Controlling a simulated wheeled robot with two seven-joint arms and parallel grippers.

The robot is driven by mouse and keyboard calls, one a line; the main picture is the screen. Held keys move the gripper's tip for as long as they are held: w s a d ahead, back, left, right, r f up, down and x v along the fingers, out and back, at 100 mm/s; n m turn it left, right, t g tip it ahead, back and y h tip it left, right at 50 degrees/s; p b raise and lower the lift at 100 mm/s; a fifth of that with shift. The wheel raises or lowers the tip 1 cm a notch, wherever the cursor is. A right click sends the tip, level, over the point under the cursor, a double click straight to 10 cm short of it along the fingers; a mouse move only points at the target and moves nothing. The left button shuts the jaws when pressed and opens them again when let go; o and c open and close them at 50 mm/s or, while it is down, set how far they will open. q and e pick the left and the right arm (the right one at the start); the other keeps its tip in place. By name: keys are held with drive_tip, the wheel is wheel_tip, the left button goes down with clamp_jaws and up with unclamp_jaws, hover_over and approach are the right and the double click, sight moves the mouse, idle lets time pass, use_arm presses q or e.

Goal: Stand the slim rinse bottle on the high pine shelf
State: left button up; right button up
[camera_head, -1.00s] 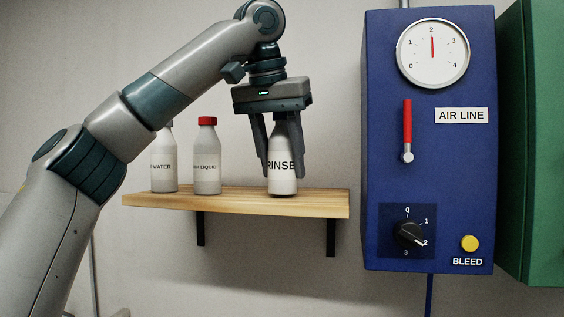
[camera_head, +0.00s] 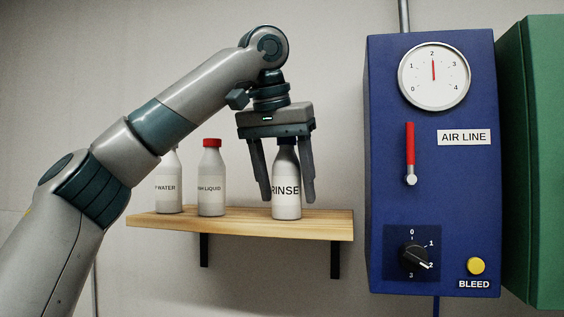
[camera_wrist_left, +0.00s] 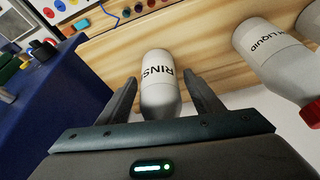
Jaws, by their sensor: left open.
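The slim rinse bottle (camera_head: 286,190) is white with a dark cap and a RINSE label. It stands upright on the high pine shelf (camera_head: 240,226), toward the shelf's right end. My left gripper (camera_head: 287,200) points down over it and is open, with one finger on each side of the bottle. The wrist view shows the bottle (camera_wrist_left: 160,92) between the fingers (camera_wrist_left: 159,79), with gaps beside it; the shelf (camera_wrist_left: 115,55) lies behind. The bottle's top is partly hidden by the gripper. My right gripper is not in view.
A red-capped bottle (camera_head: 211,180) and a WATER bottle (camera_head: 169,188) stand left on the shelf. A blue air line panel (camera_head: 385,130) with gauge, lever and knob is right of the shelf, beyond a gap. A green cabinet (camera_head: 545,160) is farther right.

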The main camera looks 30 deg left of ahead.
use_arm(q)
drive_tip(key=shift+s+r, duration=0.15)
drive_tip(key=shift+r, duration=0.35)
drive_tip(key=v, duration=1.1)
idle(1.1)
